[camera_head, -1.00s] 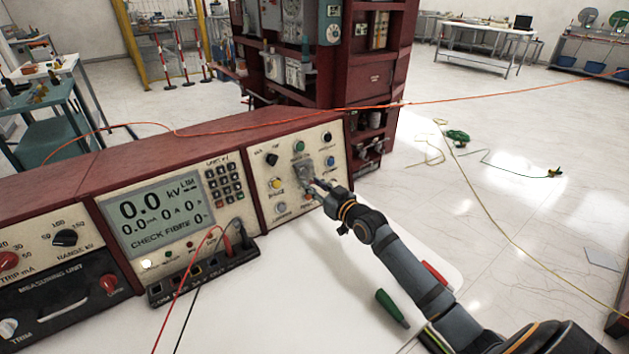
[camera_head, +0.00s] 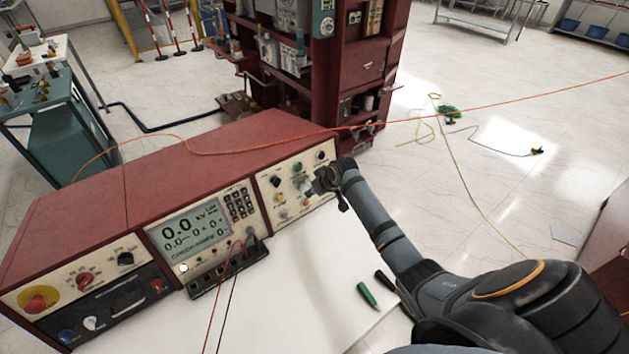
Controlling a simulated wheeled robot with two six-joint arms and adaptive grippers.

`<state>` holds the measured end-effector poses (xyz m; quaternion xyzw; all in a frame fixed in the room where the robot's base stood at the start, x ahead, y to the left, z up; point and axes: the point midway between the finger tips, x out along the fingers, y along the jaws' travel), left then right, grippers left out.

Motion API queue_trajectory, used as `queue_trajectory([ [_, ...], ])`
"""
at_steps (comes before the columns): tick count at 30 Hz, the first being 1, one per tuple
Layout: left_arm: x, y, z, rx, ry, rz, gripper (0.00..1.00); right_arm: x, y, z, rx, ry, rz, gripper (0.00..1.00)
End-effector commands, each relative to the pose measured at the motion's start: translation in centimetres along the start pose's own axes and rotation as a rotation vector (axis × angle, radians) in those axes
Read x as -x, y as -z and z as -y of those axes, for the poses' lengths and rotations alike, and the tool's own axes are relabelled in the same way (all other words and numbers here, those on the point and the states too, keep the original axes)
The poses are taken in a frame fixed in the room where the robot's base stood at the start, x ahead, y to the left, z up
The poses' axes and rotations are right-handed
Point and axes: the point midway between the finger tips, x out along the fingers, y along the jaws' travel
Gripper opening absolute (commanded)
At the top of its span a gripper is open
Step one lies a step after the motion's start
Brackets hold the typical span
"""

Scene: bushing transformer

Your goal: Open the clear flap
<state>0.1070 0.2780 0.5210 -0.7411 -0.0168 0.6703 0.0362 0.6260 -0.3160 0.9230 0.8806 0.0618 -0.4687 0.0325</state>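The clear flap (camera_head: 301,183) is a small greyish see-through cover on the right-hand panel of the red test console. It is small and partly behind my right gripper, so I cannot tell how far it is lifted. My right gripper (camera_head: 317,186) is at the panel, close beside the flap. Its fingers are small and dark here, and I cannot tell whether they touch the flap or are open. My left gripper is not in view.
The red console (camera_head: 150,190) fills the left. Red and dark leads hang from its sockets over the white table (camera_head: 290,270). A green marker-like object (camera_head: 367,294) lies on the table. An orange cable (camera_head: 430,119) runs over the console top.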

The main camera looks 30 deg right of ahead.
Motion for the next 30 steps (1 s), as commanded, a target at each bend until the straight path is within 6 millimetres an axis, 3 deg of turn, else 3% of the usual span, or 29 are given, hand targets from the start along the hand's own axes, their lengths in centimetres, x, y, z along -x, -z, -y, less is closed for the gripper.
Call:
queue_trajectory([
  [1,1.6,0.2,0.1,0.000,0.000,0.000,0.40,1.0,0.9,0.1,-0.003,0.002,0.043,0.00],
  [7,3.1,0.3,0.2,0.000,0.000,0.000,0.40,1.3,1.5,0.1,-0.001,0.002,0.213,0.00],
  [18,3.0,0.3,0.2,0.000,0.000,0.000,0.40,1.7,2.5,0.1,0.000,0.002,0.429,0.00],
  [30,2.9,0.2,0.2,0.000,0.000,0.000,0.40,1.9,2.9,0.0,0.000,0.000,0.497,0.00],
])
